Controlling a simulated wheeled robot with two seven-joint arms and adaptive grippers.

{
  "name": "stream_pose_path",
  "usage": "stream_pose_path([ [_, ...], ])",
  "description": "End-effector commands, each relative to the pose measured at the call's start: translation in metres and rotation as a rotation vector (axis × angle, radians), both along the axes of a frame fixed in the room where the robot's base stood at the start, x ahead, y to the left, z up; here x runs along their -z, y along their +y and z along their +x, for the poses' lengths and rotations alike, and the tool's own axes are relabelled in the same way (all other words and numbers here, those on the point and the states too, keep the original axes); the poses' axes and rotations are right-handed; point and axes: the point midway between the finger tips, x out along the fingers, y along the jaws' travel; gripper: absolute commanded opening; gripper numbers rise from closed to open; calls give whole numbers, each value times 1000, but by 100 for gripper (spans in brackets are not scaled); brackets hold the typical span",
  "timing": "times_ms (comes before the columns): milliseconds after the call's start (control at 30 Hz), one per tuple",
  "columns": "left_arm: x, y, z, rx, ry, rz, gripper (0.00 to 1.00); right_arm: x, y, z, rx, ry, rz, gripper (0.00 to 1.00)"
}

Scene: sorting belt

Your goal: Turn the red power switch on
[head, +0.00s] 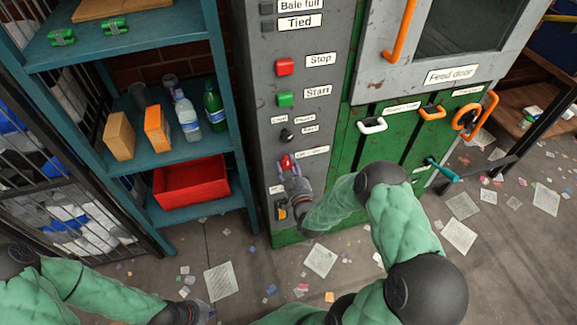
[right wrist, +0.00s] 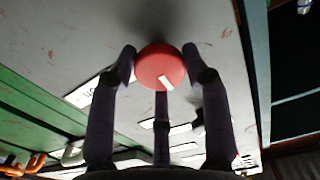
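The red power switch (head: 287,161) is a round red knob on the grey panel of the green machine, below the Start button. It also shows in the right wrist view (right wrist: 160,68), with a tilted white mark on its face. My right gripper (head: 289,168) is at the knob. In the right wrist view its fingers (right wrist: 160,75) surround the knob and their tips look to press against its sides. My left gripper (head: 192,312) is low at the bottom edge of the head view, far from the panel, and its fingers cannot be made out.
Above the knob are a red Stop button (head: 284,67), a green Start button (head: 285,99) and a small black selector (head: 287,135). A teal shelf (head: 175,150) with bottles, boxes and a red bin (head: 190,184) stands to the left. Papers litter the floor.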

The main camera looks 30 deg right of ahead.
Motion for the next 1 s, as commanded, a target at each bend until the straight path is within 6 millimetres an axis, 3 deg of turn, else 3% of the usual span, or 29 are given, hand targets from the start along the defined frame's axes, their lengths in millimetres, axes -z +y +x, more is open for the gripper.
stream_pose_path([
  [467, 4, 0, 0, 0, 0, 0, 0, -5, 0, 3, -4, -34, 80, 15],
  [1000, 20, 0, 0, 0, 0, 0, 0, -6, -4, 3, -6, -150, 530, 15],
])
